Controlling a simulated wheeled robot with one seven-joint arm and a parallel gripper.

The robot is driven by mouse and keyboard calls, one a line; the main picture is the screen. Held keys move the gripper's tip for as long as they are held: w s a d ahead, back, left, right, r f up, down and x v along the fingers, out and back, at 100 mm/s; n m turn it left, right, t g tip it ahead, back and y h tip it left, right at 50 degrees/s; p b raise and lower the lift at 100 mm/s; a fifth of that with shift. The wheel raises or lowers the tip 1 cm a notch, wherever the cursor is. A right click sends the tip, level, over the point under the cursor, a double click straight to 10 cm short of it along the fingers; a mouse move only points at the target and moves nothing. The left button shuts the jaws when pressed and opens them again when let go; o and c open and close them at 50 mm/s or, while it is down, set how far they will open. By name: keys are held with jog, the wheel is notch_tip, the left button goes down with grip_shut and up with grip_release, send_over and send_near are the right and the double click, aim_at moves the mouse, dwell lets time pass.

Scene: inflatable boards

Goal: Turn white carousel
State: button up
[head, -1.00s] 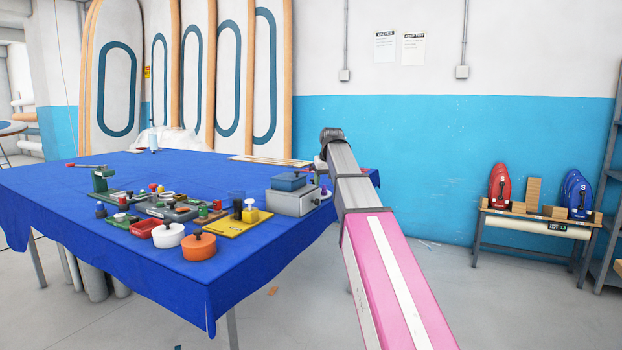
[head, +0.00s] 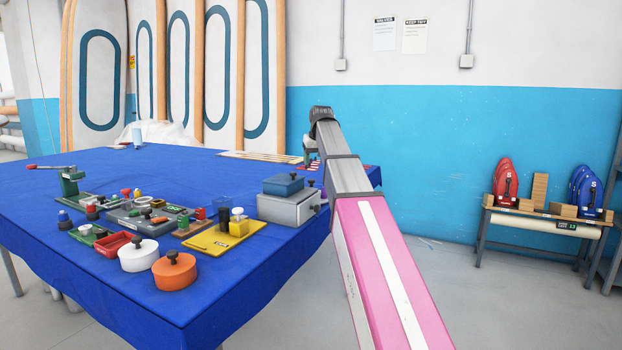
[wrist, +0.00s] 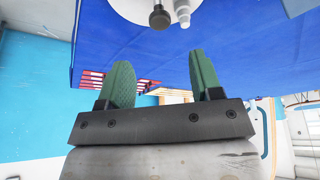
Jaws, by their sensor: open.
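In the wrist view a white rounded body (wrist: 128,6), probably the white carousel, is cut off by the top edge. A dark knob (wrist: 158,18) and a pale peg stand out from it. My gripper (wrist: 159,64) is open, with its two green fingers apart and nothing between them. The white body lies beyond the fingertips, apart from them. In the head view my arm hides most of the gripper at the table's far right corner, and I cannot clearly make out the carousel there.
The blue-clothed table (head: 110,185) holds a white round pot (head: 138,258), an orange pot (head: 174,275), a yellow board (head: 215,240) and a grey box (head: 288,208). A red-and-white striped item (wrist: 110,82) lies near the fingers. The table's back left is mostly clear.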

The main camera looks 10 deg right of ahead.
aim_at(311, 180)
jog(key=x, duration=0.9)
jog(key=shift+w+f, duration=0.1)
jog(key=shift+f, duration=0.1)
jog(key=c, duration=1.1)
jog(key=shift+a, duration=0.1)
